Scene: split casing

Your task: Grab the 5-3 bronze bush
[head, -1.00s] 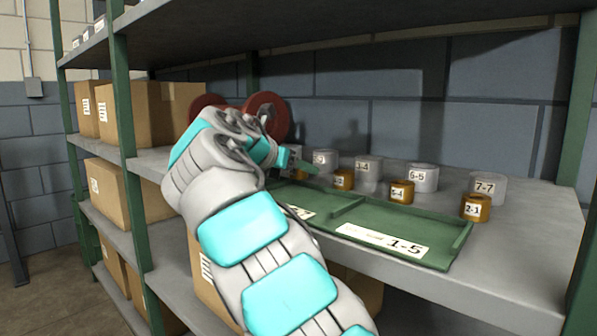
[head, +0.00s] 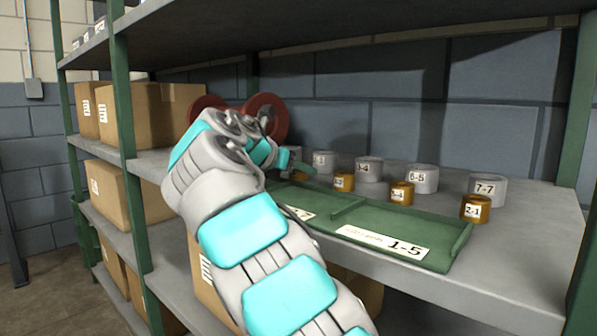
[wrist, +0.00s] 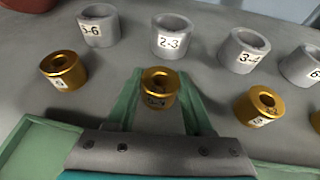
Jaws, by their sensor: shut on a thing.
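My gripper (wrist: 160,100) has its green fingers on either side of a bronze bush (wrist: 160,84) and is shut on it. The bush stands upright on the shelf, its open top facing the wrist camera. Its label is small and partly shaded, so I cannot read it surely. Another bronze bush (wrist: 63,70) is to the left and one (wrist: 257,106) to the right, both clear of the fingers. In the head view my gripper (head: 300,166) is low over the shelf, and my wrist hides the held bush.
Grey bushes 2-3 (wrist: 172,36), 3-4 (wrist: 243,46) and 7-7 (head: 488,190) stand in a row behind. Bronze bush 2-1 (head: 475,208) is at the right. A green divided tray (head: 440,252) lies along the front edge. Red round parts (head: 265,115) stand behind my wrist.

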